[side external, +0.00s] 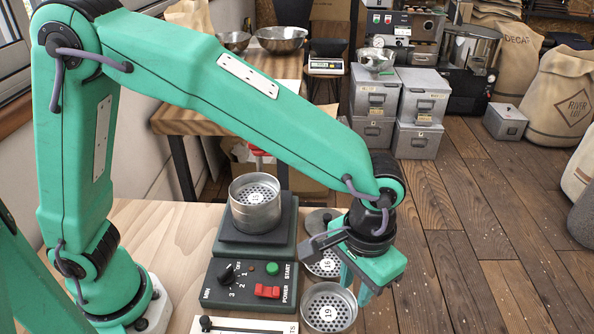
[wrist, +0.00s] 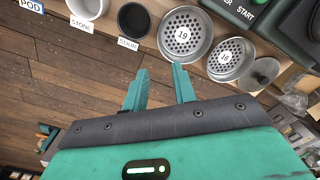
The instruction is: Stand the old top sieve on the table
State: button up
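A metal sieve (side external: 256,205) stands upright on the plate of the dark green shaker (side external: 228,262). Its number is too small to read surely, and I cannot tell whether it is one sieve or a stack. Two more perforated sieves stand on the table right of the shaker: one marked 19 (side external: 328,312), also in the wrist view (wrist: 183,36), and a smaller-looking one behind it (side external: 326,264), also in the wrist view (wrist: 230,62). My gripper (side external: 356,287) is open and empty near these two. Its fingers are apart in the wrist view (wrist: 160,70).
A grey lid (side external: 320,219) lies behind the two sieves. In the wrist view, a dark cup (wrist: 134,21) and a white cup (wrist: 88,6) stand behind labels along the table edge. Beyond that edge is wooden floor (wrist: 85,65).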

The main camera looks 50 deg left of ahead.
jog(key=a+r+n+t+h, duration=0.1)
jog(key=a+r, duration=0.4)
jog(key=a, duration=0.4)
jog(key=a+r+t, duration=0.2)
jog(key=a+r, duration=0.3)
jog(key=a, duration=0.4)
jog(key=s+a+r+t, duration=0.1)
jog(key=s+a+t, duration=0.1)
jog(key=s+a, duration=0.5)
jog(key=a, duration=0.5)
jog(key=shift+s+n+t+y, duration=0.3)
jog(key=shift+s+t+y, duration=0.05)
jog(key=shift+t+y, duration=0.05)
